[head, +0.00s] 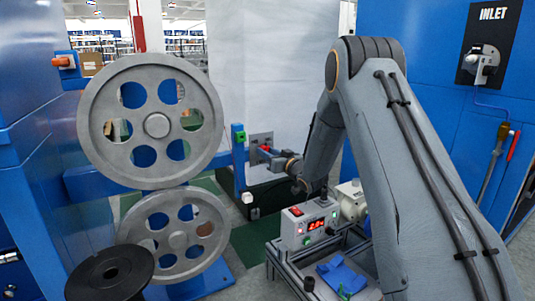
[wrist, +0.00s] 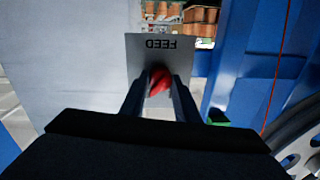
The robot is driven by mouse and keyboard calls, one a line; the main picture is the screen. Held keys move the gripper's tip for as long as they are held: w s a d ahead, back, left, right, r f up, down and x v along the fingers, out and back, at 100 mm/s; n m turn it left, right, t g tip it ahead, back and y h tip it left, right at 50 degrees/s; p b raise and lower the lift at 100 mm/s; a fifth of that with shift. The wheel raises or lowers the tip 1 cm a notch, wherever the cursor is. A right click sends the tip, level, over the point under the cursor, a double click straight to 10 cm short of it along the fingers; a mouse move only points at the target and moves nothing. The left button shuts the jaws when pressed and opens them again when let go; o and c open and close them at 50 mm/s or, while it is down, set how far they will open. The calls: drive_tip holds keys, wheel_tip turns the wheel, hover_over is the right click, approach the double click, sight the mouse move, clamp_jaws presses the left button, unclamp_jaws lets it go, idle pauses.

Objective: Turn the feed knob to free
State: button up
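The feed knob is red (wrist: 160,80) and sits on a grey plate marked FEED (wrist: 158,43), which appears upside down in the wrist view. In the head view the knob (head: 265,148) shows as a small red spot on the plate (head: 260,139), partly hidden by my gripper. My gripper (wrist: 161,82) points at the plate, with one finger on each side of the knob. The knob nearly fills the gap between the fingertips. I cannot tell whether the fingers press on it. The knob's pointer and any setting marks are not readable.
Two large grey pulleys (head: 157,125) stand at the left on a blue frame (head: 92,182). An INLET panel (head: 489,45) is on the blue wall at right. A green button (head: 239,136) is left of the plate.

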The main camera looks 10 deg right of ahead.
drive_tip(key=shift+n, duration=0.3)
drive_tip(key=shift+a+r+n+h+p, duration=0.15)
drive_tip(key=shift+n+p, duration=0.6)
drive_tip(key=shift+n, duration=1.7)
drive_tip(key=shift+f+n+h+p, duration=0.2)
drive_tip(key=shift+n+p, duration=0.6)
drive_tip(key=shift+n, duration=1.6)
drive_tip(key=shift+a+r+n+h+p, duration=0.2)
drive_tip(key=shift+n+p, duration=0.55)
drive_tip(key=shift+n, duration=1.7)
drive_tip(key=shift+d, duration=0.15)
drive_tip(key=o, duration=1)
drive_tip(key=shift+o, duration=0.2)
